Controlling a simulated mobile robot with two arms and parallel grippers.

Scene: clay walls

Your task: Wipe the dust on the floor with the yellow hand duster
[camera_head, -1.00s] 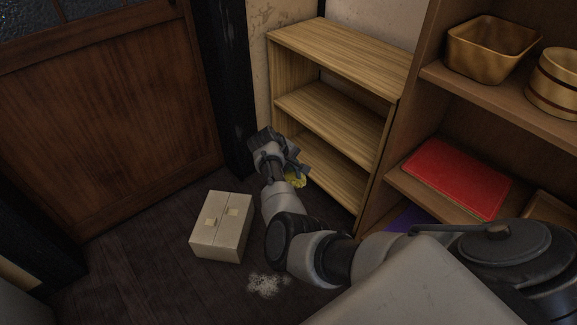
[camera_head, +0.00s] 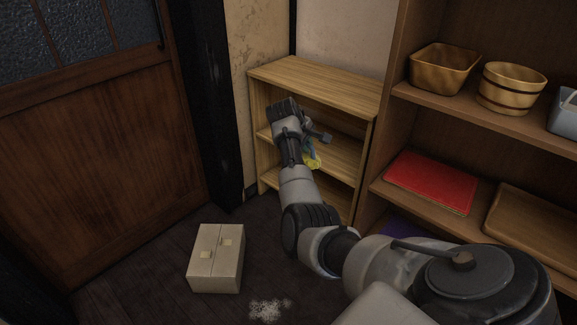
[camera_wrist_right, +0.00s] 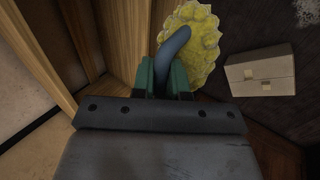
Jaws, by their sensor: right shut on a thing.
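The yellow hand duster (camera_head: 312,158) is in my right gripper (camera_head: 318,141), in front of the light wooden shelf. In the right wrist view the duster's fluffy yellow head (camera_wrist_right: 200,58) shows beyond the fingers. My right gripper (camera_wrist_right: 163,78) is shut on its blue-grey handle (camera_wrist_right: 174,46). The white dust patch (camera_head: 268,309) lies on the dark floor at the bottom of the head view, apart from the duster. Some dust (camera_wrist_right: 308,12) also shows at the top right corner of the wrist view. My left gripper is not in view.
A cream box (camera_head: 216,260) stands on the floor left of the dust. The light wooden shelf (camera_head: 318,78) and a taller brown shelf with wooden bowls (camera_head: 443,70) and a red item (camera_head: 432,181) line the right. A wooden door (camera_head: 100,150) is at left. Dark floor lies between.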

